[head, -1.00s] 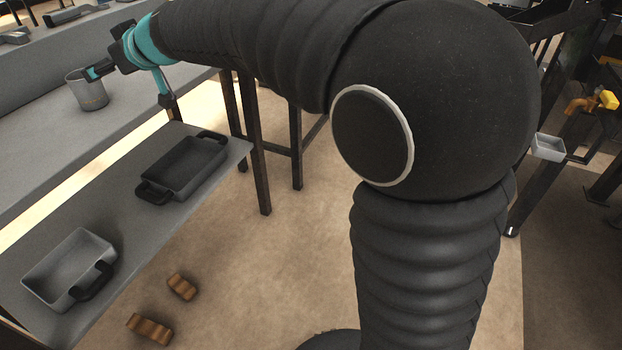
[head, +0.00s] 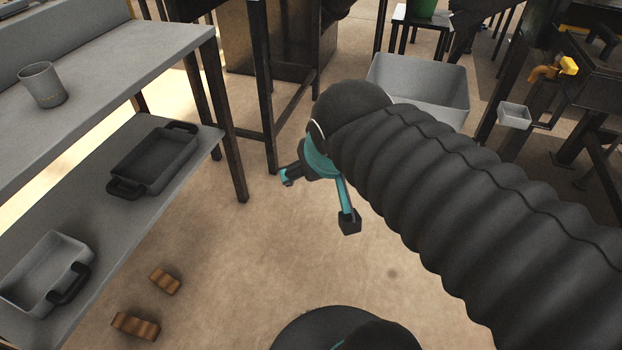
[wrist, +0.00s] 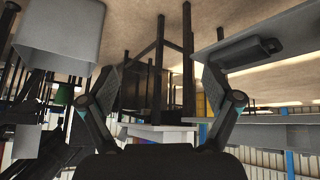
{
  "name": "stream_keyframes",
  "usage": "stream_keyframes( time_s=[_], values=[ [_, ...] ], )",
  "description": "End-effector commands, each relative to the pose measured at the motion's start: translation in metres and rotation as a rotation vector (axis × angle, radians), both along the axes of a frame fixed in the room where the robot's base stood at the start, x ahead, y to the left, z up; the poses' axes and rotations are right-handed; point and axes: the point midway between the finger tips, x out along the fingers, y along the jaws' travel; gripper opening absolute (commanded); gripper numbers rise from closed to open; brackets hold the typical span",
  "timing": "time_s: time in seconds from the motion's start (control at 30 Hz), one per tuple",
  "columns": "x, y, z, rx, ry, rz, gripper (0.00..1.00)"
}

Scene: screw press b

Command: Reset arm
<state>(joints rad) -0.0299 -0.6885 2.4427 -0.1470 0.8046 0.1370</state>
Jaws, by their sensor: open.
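My gripper (head: 287,178) hangs in the air over the floor in the middle of the head view, with the teal wrist just behind it. In the wrist view its two fingers (wrist: 162,80) stand wide apart with nothing between them. The ribbed black arm reaches in from the right side of the head view. The gripper is clear of the grey bench on the left. Its fingertips are small in the head view.
A grey cup (head: 43,86) stands on the upper bench. A black tray (head: 153,160) and a grey tray (head: 42,275) rest on the lower shelf. Two brown pieces (head: 165,281) lie on the floor. A large grey bin (head: 420,85) stands behind my arm. Open floor surrounds the gripper.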

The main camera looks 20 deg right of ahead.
Motion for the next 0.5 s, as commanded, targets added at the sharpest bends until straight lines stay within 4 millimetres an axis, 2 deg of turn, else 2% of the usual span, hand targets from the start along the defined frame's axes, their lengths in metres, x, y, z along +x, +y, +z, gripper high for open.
stream_keyframes(
  time_s=[0.03, 0.1, 0.2, 0.5],
  values=[
    [-0.015, 0.004, -0.009, 0.024, 0.034, 0.011, 0.89],
    [-0.029, 0.010, -0.019, 0.049, 0.071, 0.034, 0.89],
    [-0.039, 0.014, -0.025, 0.069, 0.097, 0.051, 0.89],
    [-0.040, 0.015, -0.026, 0.071, 0.101, 0.055, 0.89]
  ],
)
